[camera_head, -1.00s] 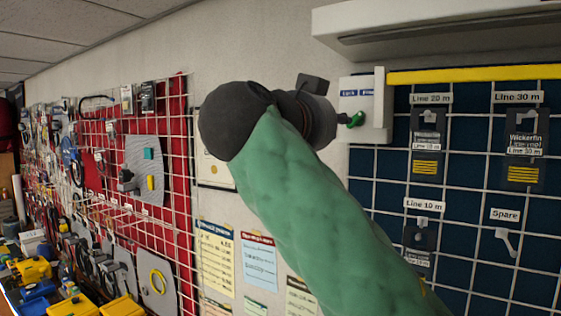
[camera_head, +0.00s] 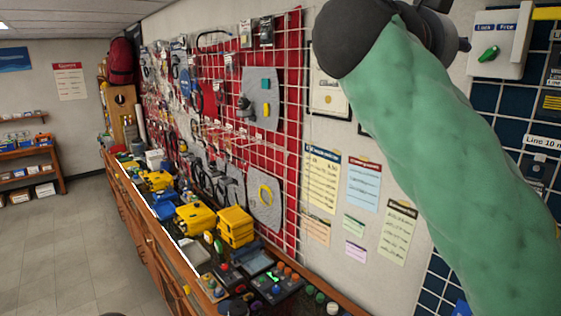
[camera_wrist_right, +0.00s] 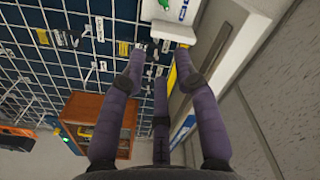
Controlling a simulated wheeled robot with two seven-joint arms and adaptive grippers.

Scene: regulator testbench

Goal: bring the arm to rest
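My right arm, in a green sleeve (camera_head: 450,140), rises from the lower right of the head view to a dark joint near the top. Its gripper does not show there. In the right wrist view my right gripper (camera_wrist_right: 160,68) has its purple fingers spread apart with nothing between them. The fingers point up toward the grid wall (camera_wrist_right: 60,55) and the white lock box (camera_wrist_right: 185,15). I cannot tell whether they touch anything. My left gripper is in neither view.
The white lock box (camera_head: 497,40) with a green knob is beside my right arm. A red pegboard with a white grid (camera_head: 290,120) hangs along the wall. Below it a long bench (camera_head: 150,215) holds yellow cases (camera_head: 235,225) and devices. The floor (camera_head: 60,250) at left is clear.

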